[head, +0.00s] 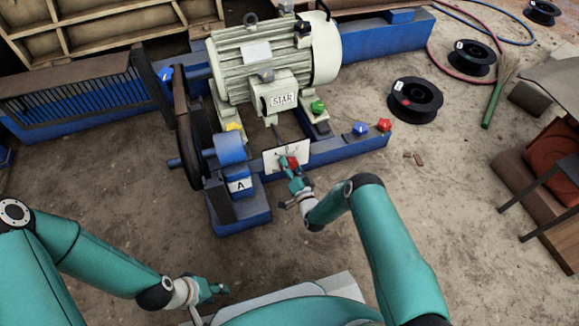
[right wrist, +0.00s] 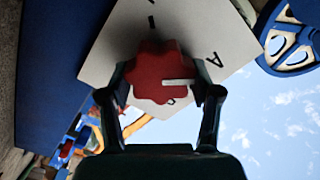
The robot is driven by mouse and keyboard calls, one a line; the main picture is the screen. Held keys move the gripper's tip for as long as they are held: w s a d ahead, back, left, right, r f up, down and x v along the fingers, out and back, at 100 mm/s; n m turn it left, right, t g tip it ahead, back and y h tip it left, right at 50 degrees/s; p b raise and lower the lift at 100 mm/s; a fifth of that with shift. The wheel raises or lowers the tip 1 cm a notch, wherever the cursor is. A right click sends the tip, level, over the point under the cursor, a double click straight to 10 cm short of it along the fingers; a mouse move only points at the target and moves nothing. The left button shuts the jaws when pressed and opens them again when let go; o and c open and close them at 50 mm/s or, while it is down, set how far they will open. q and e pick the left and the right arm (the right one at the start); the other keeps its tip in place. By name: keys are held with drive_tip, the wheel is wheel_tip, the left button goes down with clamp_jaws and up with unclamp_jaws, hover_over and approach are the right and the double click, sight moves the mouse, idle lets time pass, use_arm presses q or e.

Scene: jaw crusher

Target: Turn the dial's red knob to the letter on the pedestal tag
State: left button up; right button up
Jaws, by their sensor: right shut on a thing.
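The dial is a white plate (head: 273,158) on the blue base, with a red knob (head: 292,163) partly hidden by my right gripper (head: 295,178). In the right wrist view the lobed red knob (right wrist: 152,66) sits between both fingers of my right gripper (right wrist: 160,82), which is shut on it. The knob's white mark points right, between the letter A on the plate (right wrist: 232,32) and a partly hidden letter below. Another letter shows above the knob. The pedestal tag (head: 240,184) reads A. My left gripper (head: 212,290) is low and away from the dial; its opening is too small to judge.
A cream motor (head: 265,60) stands behind the dial. Blue (head: 361,128), red (head: 384,125) and green (head: 318,106) knobs sit on the base nearby. A dark flywheel (head: 185,125) is at left. Cable reels (head: 415,100) lie on the ground at right.

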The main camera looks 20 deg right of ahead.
drive_tip(key=shift+s+d+f+m, duration=0.1)
drive_tip(key=shift+d+f+m, duration=0.05)
drive_tip(key=shift+d+m, duration=0.15)
drive_tip(key=o, duration=1)
drive_tip(key=shift+c, duration=0.2)
drive_tip(key=shift+o, duration=0.9)
drive_tip(key=shift+a, duration=0.1)
drive_tip(key=shift+a, duration=0.1)
drive_tip(key=s, duration=1.2)
drive_tip(key=shift+d, duration=0.2)
